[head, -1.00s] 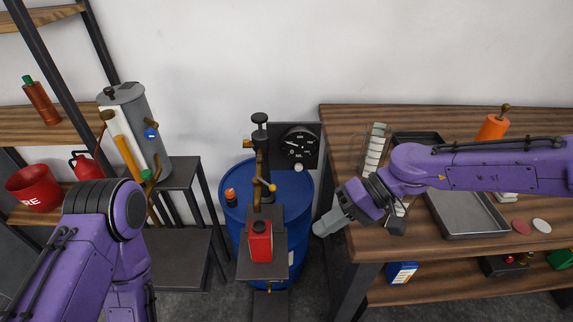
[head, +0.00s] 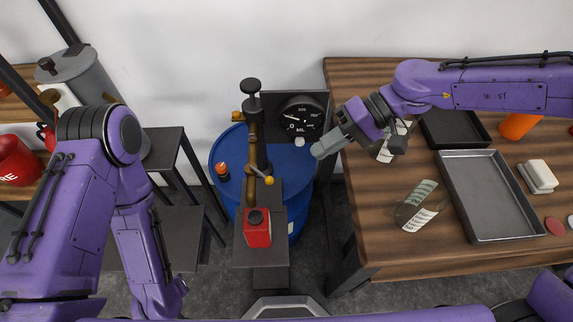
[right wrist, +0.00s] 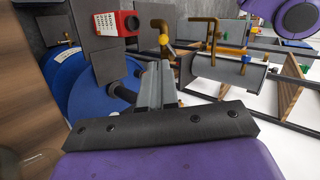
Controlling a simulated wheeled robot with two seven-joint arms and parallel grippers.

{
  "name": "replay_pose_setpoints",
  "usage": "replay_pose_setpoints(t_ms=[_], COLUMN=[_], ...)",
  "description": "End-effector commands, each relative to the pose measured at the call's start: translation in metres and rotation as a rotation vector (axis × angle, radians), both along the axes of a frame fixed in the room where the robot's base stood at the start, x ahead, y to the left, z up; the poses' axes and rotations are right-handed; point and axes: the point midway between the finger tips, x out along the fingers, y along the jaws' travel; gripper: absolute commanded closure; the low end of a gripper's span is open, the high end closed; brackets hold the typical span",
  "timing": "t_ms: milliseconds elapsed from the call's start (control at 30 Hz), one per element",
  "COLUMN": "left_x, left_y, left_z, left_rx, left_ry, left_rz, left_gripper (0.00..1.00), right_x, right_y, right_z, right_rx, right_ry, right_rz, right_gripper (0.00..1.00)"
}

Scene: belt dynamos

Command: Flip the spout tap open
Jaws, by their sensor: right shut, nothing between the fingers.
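The spout (head: 254,145) is a brass pipe running from a dark pump post on the blue drum (head: 222,150) down toward a red can (head: 257,228). Its tap (head: 268,180) is a small brass lever with a yellow knob, sticking out to the right. In the right wrist view the yellow knob (right wrist: 164,39) shows just beyond the fingers, beside the red can (right wrist: 127,22). My right gripper (head: 318,152) is shut and empty, right of the tap and apart from it, near the drum's right edge. My left arm is at the left; its gripper is out of view.
A dial gauge (head: 302,115) on a dark board stands behind the gripper. A wooden bench (head: 385,240) with a metal tray (head: 485,200) is at the right. A dark side stand (head: 165,150) and a grey tank (head: 75,65) are at the left. An orange-topped item (head: 222,170) sits on the drum.

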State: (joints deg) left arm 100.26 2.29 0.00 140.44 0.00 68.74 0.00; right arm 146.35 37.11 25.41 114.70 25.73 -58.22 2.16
Motion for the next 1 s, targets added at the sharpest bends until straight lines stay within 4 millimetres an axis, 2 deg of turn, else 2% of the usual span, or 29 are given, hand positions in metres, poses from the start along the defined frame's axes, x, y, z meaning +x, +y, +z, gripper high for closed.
replay_pose_setpoints(t_ms=[167, 600, 767, 1000], left_x=[0.000, 0.000, 0.001, 0.001], left_y=[0.000, 0.000, 0.000, 0.000], left_z=[0.000, 0.003, 0.003, 0.003], left_rx=[0.000, 0.000, 0.000, 0.000], left_ry=[-0.001, -0.001, -0.001, -0.001], left_rz=[0.000, 0.000, 0.000, 0.000], left_gripper=[1.00, 1.00, 1.00, 1.00], right_x=[-0.001, -0.016, -0.018, -0.018], right_y=[0.007, 0.068, 0.076, 0.077], right_z=[-0.007, -0.055, -0.062, -0.063], right_rx=[-0.001, -0.002, -0.002, -0.001], right_ry=[0.004, 0.003, 0.001, 0.001], right_rz=[0.001, 0.001, -0.001, -0.001], right_gripper=[1.00, 1.00, 1.00, 1.00])
